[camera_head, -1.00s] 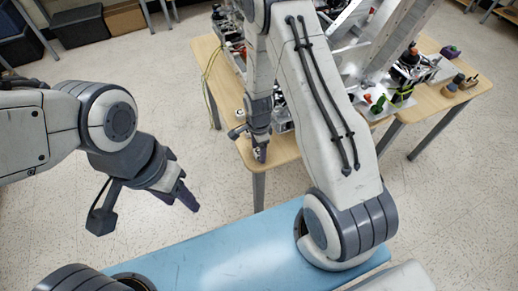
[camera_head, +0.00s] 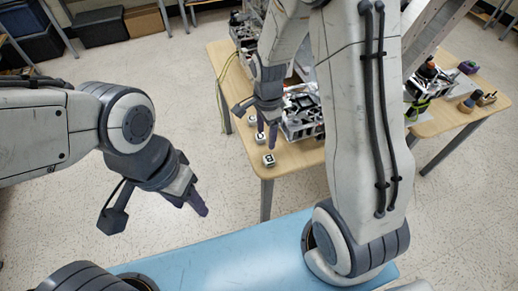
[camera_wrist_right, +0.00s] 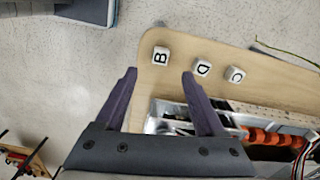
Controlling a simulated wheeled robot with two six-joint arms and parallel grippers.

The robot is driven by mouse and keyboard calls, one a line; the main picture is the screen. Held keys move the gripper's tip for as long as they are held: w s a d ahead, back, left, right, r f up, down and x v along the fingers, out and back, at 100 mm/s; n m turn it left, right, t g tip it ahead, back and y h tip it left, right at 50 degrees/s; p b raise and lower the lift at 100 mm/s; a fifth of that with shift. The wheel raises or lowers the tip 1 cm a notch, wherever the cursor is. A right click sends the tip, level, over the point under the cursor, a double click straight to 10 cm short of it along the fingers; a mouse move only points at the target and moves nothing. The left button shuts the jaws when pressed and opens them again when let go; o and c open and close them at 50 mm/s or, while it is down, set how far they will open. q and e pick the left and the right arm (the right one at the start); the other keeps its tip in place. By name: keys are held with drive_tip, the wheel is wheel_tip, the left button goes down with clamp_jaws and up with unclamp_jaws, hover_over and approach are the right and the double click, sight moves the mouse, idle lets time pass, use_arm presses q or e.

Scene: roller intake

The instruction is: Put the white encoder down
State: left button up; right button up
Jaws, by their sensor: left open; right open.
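Three small white cubes lie on the wooden table: one lettered B (camera_wrist_right: 161,55), a middle one (camera_wrist_right: 202,68) and one to its right (camera_wrist_right: 235,75). None is labelled as the white encoder, so I cannot tell which it is. The B cube is nearest the table's front corner in the head view (camera_head: 268,160). My right gripper (camera_head: 267,135) is open over the table. In the right wrist view its fingers (camera_wrist_right: 160,74) are apart and empty, with the B cube just beyond the tips, between them. My left gripper (camera_head: 202,210) is open, away over the floor.
The wooden table (camera_head: 290,158) has bare room around the cubes near its front corner. A metal-framed unit (camera_head: 302,110) stands close beside the right gripper; orange rollers (camera_wrist_right: 270,137) show in the wrist view. A blue surface (camera_head: 215,260) lies in front.

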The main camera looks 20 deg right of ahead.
drive_tip(key=s+a+r+n, duration=0.9)
drive_tip(key=a+n, duration=0.1)
drive_tip(key=n, duration=0.1)
drive_tip(key=s+a+r+n, duration=0.1)
drive_tip(key=s+r+n, duration=0.1)
drive_tip(key=s+n, duration=0.4)
drive_tip(key=s+a+r+n+y, duration=0.1)
drive_tip(key=s+r+n, duration=0.1)
drive_tip(key=s+n, duration=0.4)
drive_tip(key=shift+a+r+n, duration=0.25)
drive_tip(key=shift+n, duration=0.05)
